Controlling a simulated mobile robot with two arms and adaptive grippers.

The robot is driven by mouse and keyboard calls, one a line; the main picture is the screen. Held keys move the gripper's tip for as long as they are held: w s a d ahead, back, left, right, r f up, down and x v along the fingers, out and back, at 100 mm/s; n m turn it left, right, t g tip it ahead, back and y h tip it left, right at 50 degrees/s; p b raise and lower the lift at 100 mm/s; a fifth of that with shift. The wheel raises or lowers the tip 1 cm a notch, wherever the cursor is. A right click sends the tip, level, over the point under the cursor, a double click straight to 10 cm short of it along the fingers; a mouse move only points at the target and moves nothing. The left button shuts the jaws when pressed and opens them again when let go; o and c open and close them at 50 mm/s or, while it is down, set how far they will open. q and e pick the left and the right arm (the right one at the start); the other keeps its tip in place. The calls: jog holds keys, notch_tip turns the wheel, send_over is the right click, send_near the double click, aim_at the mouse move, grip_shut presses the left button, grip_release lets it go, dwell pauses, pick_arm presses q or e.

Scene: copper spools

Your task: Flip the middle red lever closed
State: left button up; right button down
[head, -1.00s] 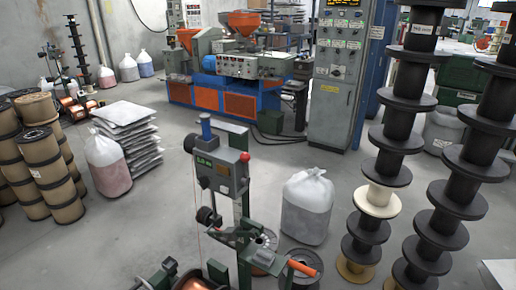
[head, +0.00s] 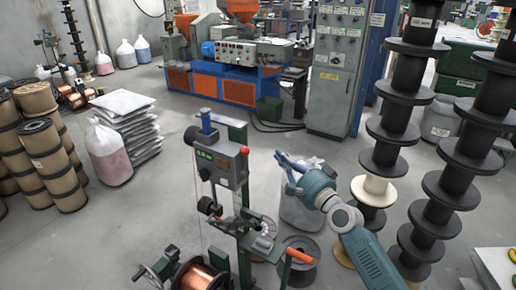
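A lever with an orange-red grip (head: 300,256) sticks out to the right from the low middle of the green winding stand (head: 240,215). The grip slants slightly down to the right, above a dark spool. My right gripper (head: 282,172) is above the lever and right of the stand's grey box, in front of a clear bag. Its fingers look spread, with nothing between them, and it does not touch the lever. My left gripper is out of view.
A grey box with a green display (head: 222,162) sits on the stand. A copper spool (head: 203,277) is at its foot. Tall stacks of black spools (head: 396,130) stand on the right. A clear bag (head: 298,212) is behind my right arm. Open floor lies left of the stand.

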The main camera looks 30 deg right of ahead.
aim_at(245, 163)
jog(key=w, duration=1)
jog(key=a+p, duration=0.1)
jog(key=a, duration=0.1)
jog(key=s+a+p, duration=0.1)
jog(key=a+p, duration=0.1)
jog(key=shift+s, duration=0.2)
